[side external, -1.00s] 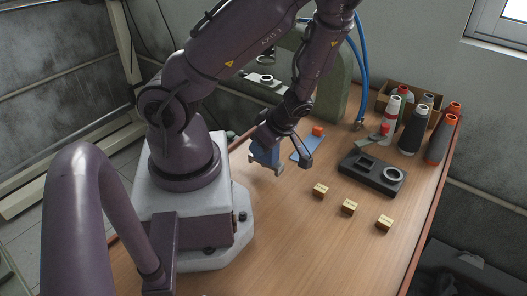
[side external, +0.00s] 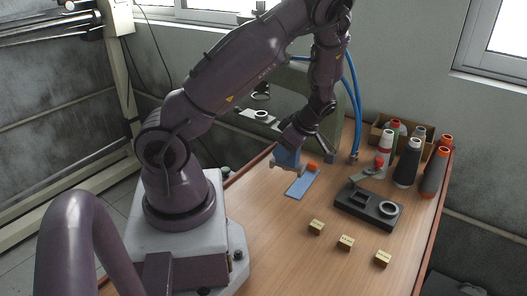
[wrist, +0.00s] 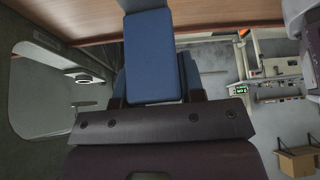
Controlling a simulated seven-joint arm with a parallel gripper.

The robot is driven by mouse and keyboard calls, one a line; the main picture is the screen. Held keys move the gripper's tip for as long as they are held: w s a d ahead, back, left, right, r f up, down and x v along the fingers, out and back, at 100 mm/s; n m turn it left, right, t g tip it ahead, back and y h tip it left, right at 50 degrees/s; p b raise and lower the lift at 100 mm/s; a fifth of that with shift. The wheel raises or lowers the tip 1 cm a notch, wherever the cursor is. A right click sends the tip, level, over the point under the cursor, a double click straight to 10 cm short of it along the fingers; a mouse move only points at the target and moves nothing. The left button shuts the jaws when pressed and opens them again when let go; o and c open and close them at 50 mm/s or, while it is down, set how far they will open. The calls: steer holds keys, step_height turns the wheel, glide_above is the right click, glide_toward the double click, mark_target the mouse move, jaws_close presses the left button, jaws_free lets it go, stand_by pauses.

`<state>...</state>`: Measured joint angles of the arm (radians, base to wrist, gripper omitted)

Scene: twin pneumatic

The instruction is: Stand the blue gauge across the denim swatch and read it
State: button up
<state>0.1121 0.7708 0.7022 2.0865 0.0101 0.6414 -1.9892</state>
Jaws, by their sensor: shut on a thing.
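My gripper (side external: 306,140) is shut on the blue gauge (side external: 286,156), which has a grey lower edge. The gauge hangs at the far-left end of the denim swatch (side external: 299,187), and in the picture it shows just above and left of it. I cannot tell whether it touches the swatch or the table. The swatch is a narrow blue strip lying flat on the table. A small orange piece (side external: 313,167) is at its far end. In the wrist view the blue gauge (wrist: 150,60) fills the space ahead of the dark gripper body; its reading face does not show.
Three small brass blocks (side external: 345,242) stand in a row on the wooden table (side external: 260,240). A black fixture (side external: 366,208) with a ring is to the right. Thread cones (side external: 408,162) and a cardboard box (side external: 383,130) stand behind. A green machine (side external: 292,80) is at the back.

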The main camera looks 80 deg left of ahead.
steer(key=w, duration=0.4)
steer(key=shift+d+f, duration=0.1)
steer(key=shift+f, duration=0.05)
steer(key=shift+f, duration=0.1)
steer(key=shift+f, duration=2.45)
steer(key=shift+f, duration=0.45)
steer(key=o, duration=1.2)
steer(key=shift+c, duration=0.2)
steer(key=shift+w, duration=0.1)
